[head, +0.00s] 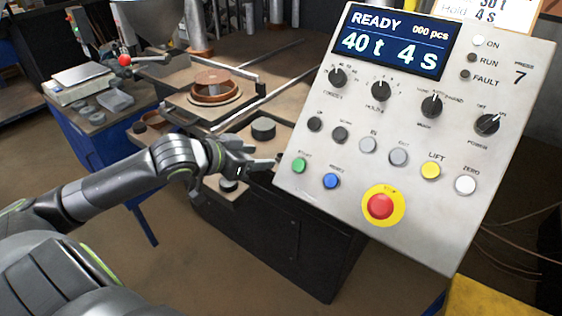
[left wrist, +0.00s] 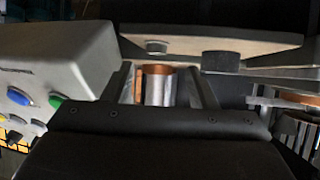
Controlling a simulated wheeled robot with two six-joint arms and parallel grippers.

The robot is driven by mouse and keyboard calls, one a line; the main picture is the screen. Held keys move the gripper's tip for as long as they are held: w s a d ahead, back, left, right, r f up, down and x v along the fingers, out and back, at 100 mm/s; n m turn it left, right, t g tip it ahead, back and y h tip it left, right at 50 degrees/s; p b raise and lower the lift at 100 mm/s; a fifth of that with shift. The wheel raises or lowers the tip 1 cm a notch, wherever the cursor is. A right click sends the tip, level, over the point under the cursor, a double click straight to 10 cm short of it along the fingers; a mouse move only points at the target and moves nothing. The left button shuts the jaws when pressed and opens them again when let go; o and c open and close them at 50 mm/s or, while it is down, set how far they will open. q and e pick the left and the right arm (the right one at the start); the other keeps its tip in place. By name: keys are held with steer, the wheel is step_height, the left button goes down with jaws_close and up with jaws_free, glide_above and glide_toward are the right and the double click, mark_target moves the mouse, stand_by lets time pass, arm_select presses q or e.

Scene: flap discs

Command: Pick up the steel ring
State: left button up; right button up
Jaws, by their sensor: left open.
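My left gripper (head: 262,156) is open beside the press table, left of the control panel's lower edge. In the left wrist view its two fingers (left wrist: 162,78) stand apart. A shiny metal cylinder with a copper-coloured top (left wrist: 158,86) shows between them, with gaps on both sides; I cannot tell its distance or whether it is the steel ring. A brown ring-shaped part (head: 213,92) sits on the press plate, beyond and left of the gripper. No clearly separate steel ring shows in the head view. My right gripper is not in view.
The large control panel (head: 330,205) stands close to the gripper's right. A dark round block (head: 263,128) sits just beyond the gripper, and a black knob (head: 228,185) below it. A scale (head: 82,80) stands on the blue side table at the left.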

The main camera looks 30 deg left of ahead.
mark_target(280, 156)
arm_select(q)
steer(key=shift+d+x, duration=0.2)
steer(key=shift+x, duration=2.9)
steer(key=shift+r, duration=0.15)
steer(key=c, duration=0.9)
